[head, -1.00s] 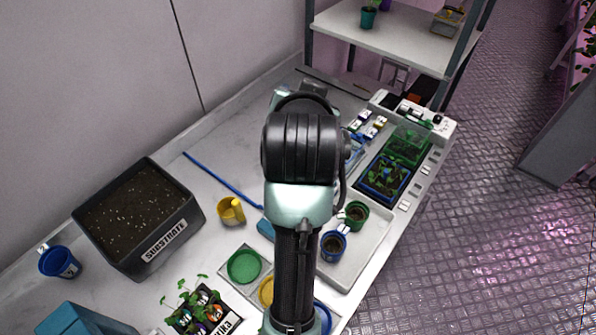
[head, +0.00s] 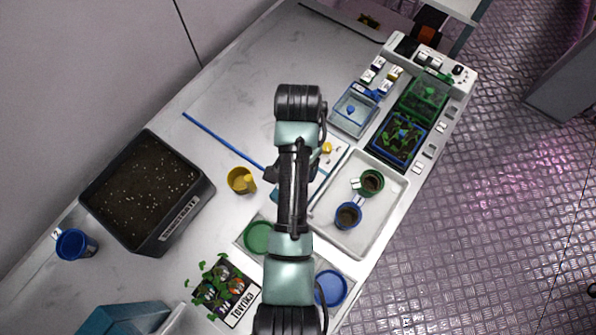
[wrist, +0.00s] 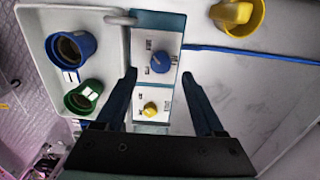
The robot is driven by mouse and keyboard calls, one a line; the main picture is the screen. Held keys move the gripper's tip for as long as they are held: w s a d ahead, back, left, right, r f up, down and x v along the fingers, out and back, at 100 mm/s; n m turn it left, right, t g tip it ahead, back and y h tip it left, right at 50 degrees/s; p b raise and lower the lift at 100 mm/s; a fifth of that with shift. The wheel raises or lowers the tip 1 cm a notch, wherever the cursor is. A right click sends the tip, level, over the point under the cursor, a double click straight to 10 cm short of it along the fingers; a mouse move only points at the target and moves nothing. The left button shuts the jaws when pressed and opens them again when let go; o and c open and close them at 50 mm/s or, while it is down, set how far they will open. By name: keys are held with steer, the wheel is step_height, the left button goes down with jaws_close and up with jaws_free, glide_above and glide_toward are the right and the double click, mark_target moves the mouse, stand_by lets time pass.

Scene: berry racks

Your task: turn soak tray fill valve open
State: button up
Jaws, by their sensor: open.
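The valve panel (wrist: 152,70) is a light plate on a blue-grey base, with a blue knob (wrist: 161,62) and a yellow knob (wrist: 150,108) beside small labels I cannot read. A grey spout (wrist: 120,18) reaches from its end over the white soak tray (wrist: 112,58). The soak tray also shows in the head view (head: 377,222), right of my arm. The yellow knob shows there (head: 327,147); my arm hides much of the panel. My gripper (wrist: 158,75) is open and empty, its fingers above and either side of the panel, with the blue knob between the fingertips.
A blue cup (head: 348,215) and a green cup (head: 371,182) stand in the soak tray. A yellow cup (head: 241,181) and a blue rod (head: 222,140) lie left of my arm. A substrate box (head: 147,190) stands further left.

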step_height(320, 180, down, 5)
stand_by(0.3)
jaws_close()
